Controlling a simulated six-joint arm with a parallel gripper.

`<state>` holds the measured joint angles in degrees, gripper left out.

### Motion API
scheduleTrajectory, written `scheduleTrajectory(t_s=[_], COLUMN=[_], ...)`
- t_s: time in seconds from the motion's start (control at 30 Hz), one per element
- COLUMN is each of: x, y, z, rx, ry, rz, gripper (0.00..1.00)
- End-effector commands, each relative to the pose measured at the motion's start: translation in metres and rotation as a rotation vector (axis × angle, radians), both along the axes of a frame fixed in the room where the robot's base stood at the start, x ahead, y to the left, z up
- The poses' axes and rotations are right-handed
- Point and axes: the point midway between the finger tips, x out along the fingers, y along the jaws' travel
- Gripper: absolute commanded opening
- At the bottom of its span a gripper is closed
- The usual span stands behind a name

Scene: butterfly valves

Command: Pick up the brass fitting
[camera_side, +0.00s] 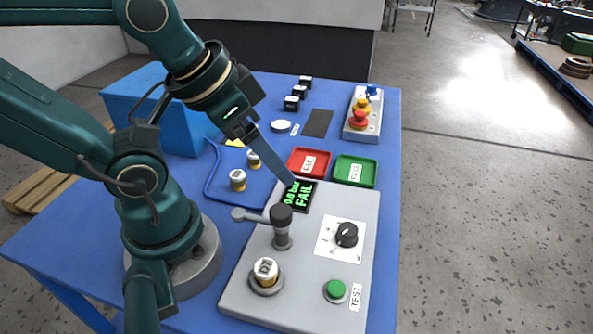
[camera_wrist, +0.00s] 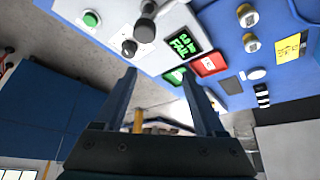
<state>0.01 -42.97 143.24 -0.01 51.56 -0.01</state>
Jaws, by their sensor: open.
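Several small brass-and-white fittings with labels show in the side view. One fitting (camera_side: 266,270) stands upright in a round socket on the grey test panel (camera_side: 240,296). Two more, a nearer fitting (camera_side: 238,180) and a farther fitting (camera_side: 253,159), stand on the blue-rimmed tray (camera_side: 212,192). The two tray fittings also show at the upper right of the wrist view, one fitting (camera_wrist: 247,14) above another fitting (camera_wrist: 251,42). My gripper (camera_side: 293,182) is open and empty, its fingertips over the display; in the wrist view its fingers (camera_wrist: 160,72) stand apart with nothing between them.
The panel carries a lever with a black knob (camera_side: 281,216), a dial (camera_side: 346,234), a green button (camera_side: 336,289) and a display (camera_side: 299,196) reading FAIL. Behind it are a red tray (camera_side: 309,163) and a green tray (camera_side: 355,171). A red-button box (camera_side: 361,120) stands farther back.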

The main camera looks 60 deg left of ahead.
Motion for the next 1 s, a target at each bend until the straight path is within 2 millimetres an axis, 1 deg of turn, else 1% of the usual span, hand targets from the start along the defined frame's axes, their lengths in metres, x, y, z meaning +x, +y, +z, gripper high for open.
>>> scheduleTrajectory(t_s=[0.27, 0.37, 0.47, 0.7, 0.8, 1.0], x=[0.0, 0.001, 0.001, 0.001, -0.004, -0.014], y=[0.0, 0.0, 0.0, 0.0, -0.014, -0.034], z=[0.0, 0.004, 0.014, 0.053, 0.05, 0.049], rx=[0.0, 0.0, 0.0, 0.0, 0.001, 0.017], ry=[0.0, -0.002, -0.004, -0.005, 0.073, 0.196], rz=[0.0, 0.0, 0.0, 0.0, -0.082, -0.212], gripper=[0.72, 0.72, 0.72, 0.72, 0.72, 0.72])
